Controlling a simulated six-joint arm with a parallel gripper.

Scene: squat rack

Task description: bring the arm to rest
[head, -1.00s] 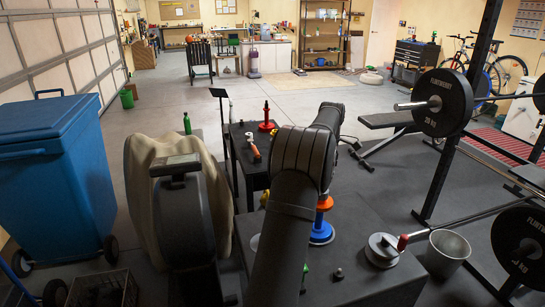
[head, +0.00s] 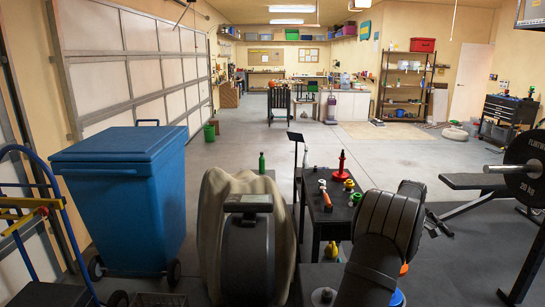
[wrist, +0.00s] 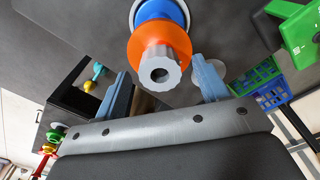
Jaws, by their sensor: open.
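My gripper (wrist: 161,67) shows in the wrist view, with its two grey-blue fingers apart. An orange and blue stacked piece (wrist: 160,45) with a grey fluted knob stands between and beyond the fingers. I cannot tell whether a finger touches it. In the head view, my dark arm (head: 385,240) bends at the lower right and hides my gripper. Small orange and blue bits of the piece (head: 404,269) show beside the arm.
A dark side table (head: 316,205) holds a red piece (head: 341,168), an orange-handled tool (head: 325,196) and small items. A cloth-draped form (head: 222,200), a blue bin (head: 122,195) and a barbell plate (head: 526,168) stand around.

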